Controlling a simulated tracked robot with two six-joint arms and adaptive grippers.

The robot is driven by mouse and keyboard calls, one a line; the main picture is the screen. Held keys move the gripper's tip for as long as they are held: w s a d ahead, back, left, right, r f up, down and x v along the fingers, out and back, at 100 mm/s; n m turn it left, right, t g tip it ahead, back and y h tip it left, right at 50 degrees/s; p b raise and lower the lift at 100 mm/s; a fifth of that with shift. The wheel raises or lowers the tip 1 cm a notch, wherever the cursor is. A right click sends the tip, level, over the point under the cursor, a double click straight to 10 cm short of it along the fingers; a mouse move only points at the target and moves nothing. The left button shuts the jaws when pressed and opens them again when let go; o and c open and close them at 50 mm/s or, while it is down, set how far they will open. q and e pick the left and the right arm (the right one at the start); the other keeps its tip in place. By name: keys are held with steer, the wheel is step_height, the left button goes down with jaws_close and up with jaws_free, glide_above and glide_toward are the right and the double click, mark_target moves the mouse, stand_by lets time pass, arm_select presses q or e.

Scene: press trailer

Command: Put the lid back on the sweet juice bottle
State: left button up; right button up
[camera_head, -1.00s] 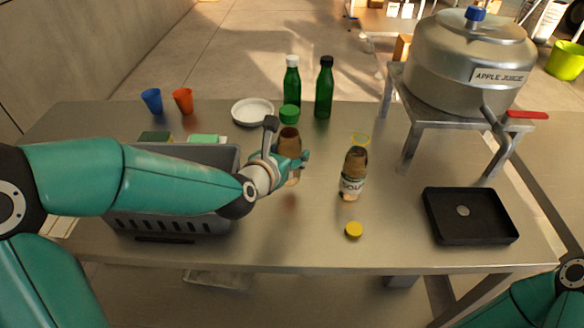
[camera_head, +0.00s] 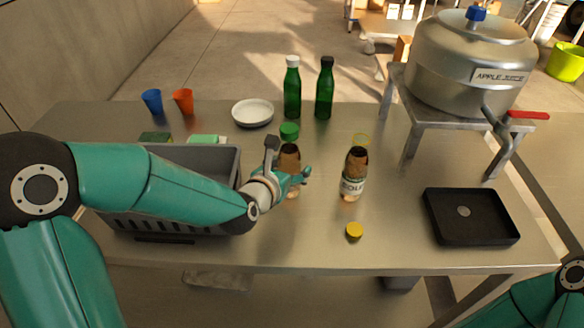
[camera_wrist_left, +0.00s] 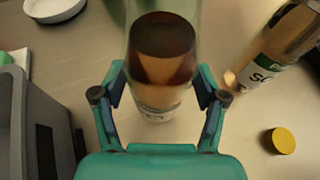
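A clear bottle of brown juice (camera_head: 289,158) with a green lid (camera_head: 289,131) on top is between the fingers of my left gripper (camera_head: 288,170). The gripper looks shut on it, and the bottle is upright at or just above the table. The wrist view shows the bottle (camera_wrist_left: 164,55) between both fingers, its top out of frame and its label unreadable. A second juice bottle (camera_head: 353,186), labelled "SOU…", stands to the right with a yellow ring at its open-looking mouth. A yellow lid (camera_head: 354,230) lies in front of it. My right gripper is out of view.
A grey crate (camera_head: 222,162) stands left, under my left arm. A white plate (camera_head: 252,113) and two green bottles (camera_head: 292,90) (camera_head: 324,90) are behind. A black tray (camera_head: 487,236) and a pot on a stand (camera_head: 468,62) are right. The front middle is clear.

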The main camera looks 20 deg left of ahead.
arm_select(q)
steer(key=shift+o, duration=0.2)
steer(key=shift+r, duration=0.1)
steer(key=b+v, duration=0.3)
steer(key=v, duration=0.9)
stand_by(0.5)
